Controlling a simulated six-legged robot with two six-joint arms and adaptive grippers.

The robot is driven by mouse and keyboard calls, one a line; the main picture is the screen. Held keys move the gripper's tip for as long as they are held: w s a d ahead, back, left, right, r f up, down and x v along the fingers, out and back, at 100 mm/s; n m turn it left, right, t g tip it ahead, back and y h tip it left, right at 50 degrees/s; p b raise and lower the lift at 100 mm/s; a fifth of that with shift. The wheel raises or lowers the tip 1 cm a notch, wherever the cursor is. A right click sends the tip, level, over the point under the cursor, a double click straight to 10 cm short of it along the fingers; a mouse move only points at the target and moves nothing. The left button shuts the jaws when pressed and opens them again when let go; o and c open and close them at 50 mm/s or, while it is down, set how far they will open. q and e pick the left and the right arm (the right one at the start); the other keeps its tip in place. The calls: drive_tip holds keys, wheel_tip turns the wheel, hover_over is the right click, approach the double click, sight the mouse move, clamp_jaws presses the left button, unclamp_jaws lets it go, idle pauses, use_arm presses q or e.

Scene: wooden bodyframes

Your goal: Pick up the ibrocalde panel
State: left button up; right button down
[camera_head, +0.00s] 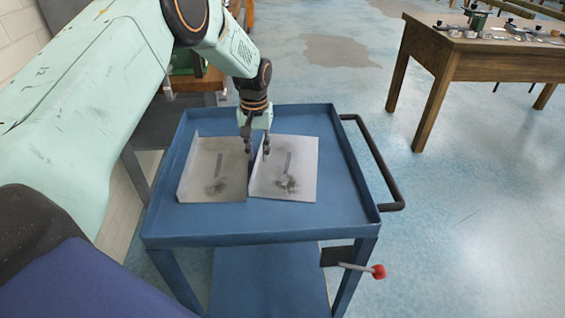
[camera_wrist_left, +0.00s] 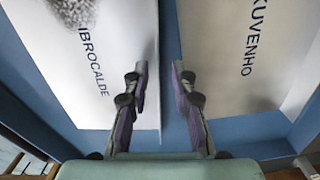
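The ibrocalde panel (camera_wrist_left: 100,55) is a pale panel with its name printed on it, at the left of the left wrist view. It appears to be the right-hand panel (camera_head: 300,160) in the head view, lying on the blue trolley (camera_head: 335,185). My left gripper (camera_head: 257,150) points down at its inner edge. In the left wrist view the left gripper (camera_wrist_left: 161,88) is open, with that edge showing between its two fingers and a gap on both sides. Whether a finger touches the panel cannot be told. My right gripper is not in view.
A second panel marked kuvenho (camera_wrist_left: 225,70) lies close beside it; it seems to be the left-hand panel (camera_head: 205,165) in the head view. The trolley has raised rims and a black handle (camera_head: 375,160). A wooden table (camera_head: 480,55) stands at the upper right.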

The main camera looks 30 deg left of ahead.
use_arm(q)
drive_tip(key=shift+d+r, duration=0.1)
drive_tip(key=shift+d, duration=0.05)
clamp_jaws()
idle(0.4)
wheel_tip(320, 180, up, 10)
drive_tip(key=p, duration=0.2)
